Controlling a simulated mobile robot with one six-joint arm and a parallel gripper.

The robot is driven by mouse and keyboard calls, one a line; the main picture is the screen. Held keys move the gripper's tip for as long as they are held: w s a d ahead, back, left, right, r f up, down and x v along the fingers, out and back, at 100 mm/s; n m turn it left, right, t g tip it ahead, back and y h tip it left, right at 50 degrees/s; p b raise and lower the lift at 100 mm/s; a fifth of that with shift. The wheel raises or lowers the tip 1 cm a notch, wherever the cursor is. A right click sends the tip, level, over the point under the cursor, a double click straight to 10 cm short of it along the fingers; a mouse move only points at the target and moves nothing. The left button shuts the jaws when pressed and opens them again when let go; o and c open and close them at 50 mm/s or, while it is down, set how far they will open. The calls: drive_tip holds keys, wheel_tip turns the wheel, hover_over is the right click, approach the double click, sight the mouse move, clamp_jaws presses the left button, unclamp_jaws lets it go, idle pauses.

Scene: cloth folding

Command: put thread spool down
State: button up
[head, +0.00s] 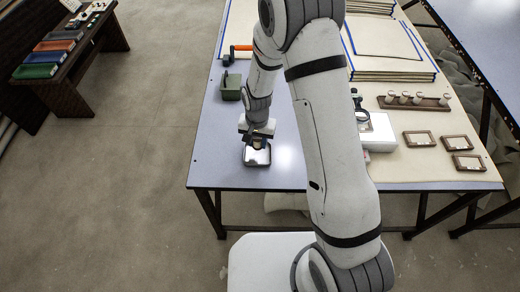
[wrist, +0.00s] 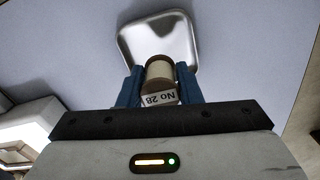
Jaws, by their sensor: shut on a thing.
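The thread spool (wrist: 159,76) is tan with a label reading "No 28". It sits between the two blue fingers of my gripper (wrist: 160,88) in the wrist view, and the gripper is shut on it. A shiny metal tray (wrist: 160,27) with rounded corners lies beyond the spool in that view. In the head view my gripper (head: 257,139) points down over the tray (head: 257,157) near the front left of the table. The spool is small and dark there. I cannot tell whether it touches the tray.
The pale blue table (head: 215,165) has free room left of the tray. A green box (head: 231,87) and an orange-handled tool (head: 242,47) stand farther back. Right of my arm are a white box (head: 377,135), a rack of several spools (head: 413,101) and small wooden frames (head: 419,138).

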sight(258, 155)
drive_tip(key=shift+f+p, duration=0.3)
drive_tip(key=shift+f, duration=2.2)
drive_tip(key=shift+f, duration=0.2)
drive_tip(key=o, duration=0.9)
drive_tip(key=shift+o, duration=0.2)
drive_tip(key=shift+r, duration=0.1)
